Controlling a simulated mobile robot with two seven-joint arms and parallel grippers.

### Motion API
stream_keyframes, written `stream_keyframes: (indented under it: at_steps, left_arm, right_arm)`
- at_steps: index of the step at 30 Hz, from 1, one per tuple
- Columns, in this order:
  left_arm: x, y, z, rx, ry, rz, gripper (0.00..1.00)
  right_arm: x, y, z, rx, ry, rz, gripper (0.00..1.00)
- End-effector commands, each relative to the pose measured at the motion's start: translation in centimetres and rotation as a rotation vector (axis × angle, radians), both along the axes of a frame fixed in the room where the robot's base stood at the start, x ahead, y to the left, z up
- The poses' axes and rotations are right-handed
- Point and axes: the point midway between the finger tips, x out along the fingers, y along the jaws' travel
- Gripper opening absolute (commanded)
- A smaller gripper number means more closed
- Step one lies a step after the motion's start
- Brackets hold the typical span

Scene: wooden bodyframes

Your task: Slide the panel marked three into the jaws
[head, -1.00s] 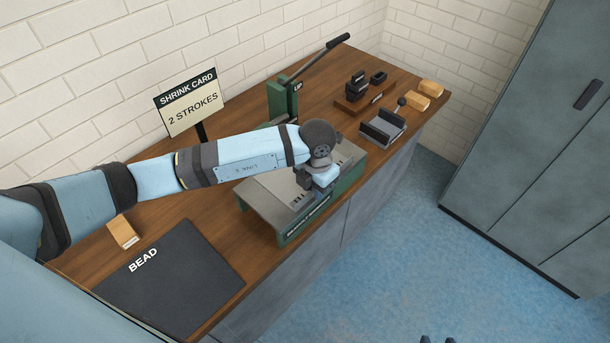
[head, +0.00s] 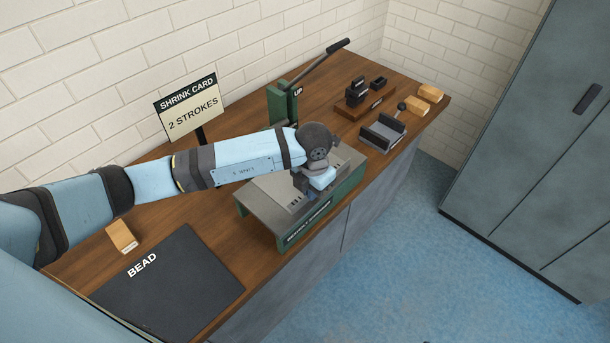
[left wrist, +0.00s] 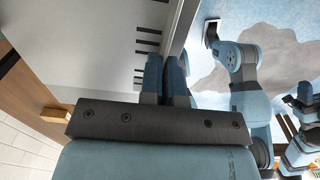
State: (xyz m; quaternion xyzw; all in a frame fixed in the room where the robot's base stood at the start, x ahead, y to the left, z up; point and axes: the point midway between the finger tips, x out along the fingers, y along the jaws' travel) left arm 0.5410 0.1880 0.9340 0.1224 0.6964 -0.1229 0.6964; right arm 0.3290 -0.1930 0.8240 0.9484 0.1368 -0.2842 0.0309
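A grey panel (head: 278,191) with dark stroke marks near its front edge lies flat on a green-sided support stand on the bench. Its grey face with short black bars shows in the left wrist view (left wrist: 85,50). My left gripper (head: 308,193) is at the panel's front edge, pointing down. In the left wrist view its two fingers (left wrist: 165,78) are close together, with the panel's edge running between them. The jaws of the green press (head: 284,104) are mostly hidden behind my forearm. My right gripper (left wrist: 211,32) shows small above the floor, fingers apart and empty.
The press lever (head: 320,62) is raised, with an "UP" label. A shrink card (head: 188,107) reads "2 STROKES". A dark BEAD mat (head: 175,285) and wooden block (head: 122,236) lie front left. A grey fixture (head: 383,133) stands to the right. The blue floor is clear.

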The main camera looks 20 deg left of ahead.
Motion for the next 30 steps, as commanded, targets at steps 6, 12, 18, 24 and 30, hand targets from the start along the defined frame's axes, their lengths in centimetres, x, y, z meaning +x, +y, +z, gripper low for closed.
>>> stream_keyframes:
  at_steps: [6,12,18,24,30]
  left_arm:
    - [0.3,0.7,0.0,0.002,-0.002,0.002,0.00]
    - [0.5,1.2,0.0,0.002,-0.002,0.001,0.00]
    - [0.7,1.8,0.0,0.001,-0.001,0.000,0.00]
    - [0.9,2.4,0.0,0.001,0.000,0.001,0.00]
    - [1.1,3.0,0.0,0.002,-0.001,0.002,0.00]
  right_arm:
    - [0.0,0.0,-0.2,0.000,0.002,0.001,0.47]
    - [-0.1,0.0,-0.5,-0.001,0.004,0.001,0.47]
    - [-0.1,0.0,-0.6,-0.001,0.005,0.000,0.47]
    - [-0.1,0.0,-0.7,-0.001,0.004,0.000,0.47]
    - [-0.1,-0.1,-0.8,-0.002,0.004,-0.001,0.47]
